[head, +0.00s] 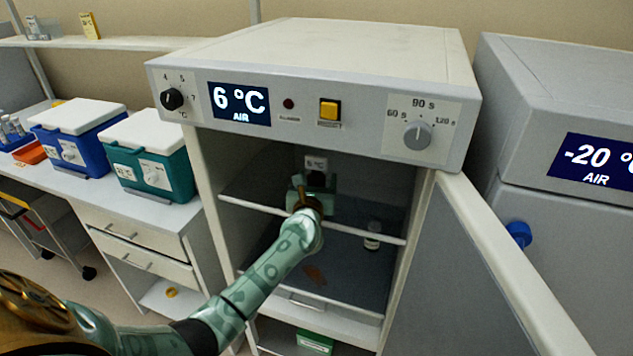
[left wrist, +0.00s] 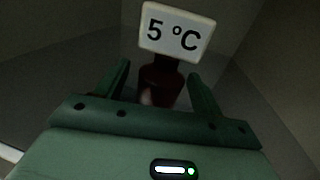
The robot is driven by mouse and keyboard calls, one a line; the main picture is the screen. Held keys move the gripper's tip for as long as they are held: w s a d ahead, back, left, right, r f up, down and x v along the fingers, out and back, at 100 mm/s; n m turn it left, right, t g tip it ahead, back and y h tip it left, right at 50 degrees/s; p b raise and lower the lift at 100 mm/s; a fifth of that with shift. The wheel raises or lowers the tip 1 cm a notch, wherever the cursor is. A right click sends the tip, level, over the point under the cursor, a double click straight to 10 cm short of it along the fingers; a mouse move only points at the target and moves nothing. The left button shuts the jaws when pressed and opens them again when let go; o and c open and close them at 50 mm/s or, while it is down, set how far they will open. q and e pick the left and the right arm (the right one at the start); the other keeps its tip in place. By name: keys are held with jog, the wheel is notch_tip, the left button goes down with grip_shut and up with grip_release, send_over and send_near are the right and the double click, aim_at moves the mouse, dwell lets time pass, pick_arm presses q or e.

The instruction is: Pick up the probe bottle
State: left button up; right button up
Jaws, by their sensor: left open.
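The probe bottle (left wrist: 160,86) is dark red and carries a white sign reading 5 °C (left wrist: 177,32) in the left wrist view. In the head view the sign (head: 316,163) shows inside the open cabinet, above the upper shelf; the bottle body is hidden behind my gripper. My left gripper (head: 314,182) is inside the cabinet, with its fingers open. In the left wrist view its fingers (left wrist: 159,80) stand on either side of the bottle, with gaps visible. I cannot tell how deep the bottle sits between them. My right gripper is not in view.
The cabinet's door (head: 490,265) stands open at the right. A small white-labelled bottle (head: 373,236) stands on the lower shelf. A -20 °C unit (head: 560,130) is to the right; blue (head: 78,150) and teal (head: 150,175) coolers are left.

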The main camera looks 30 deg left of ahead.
pick_arm(q)
jog(key=c, duration=1.1)
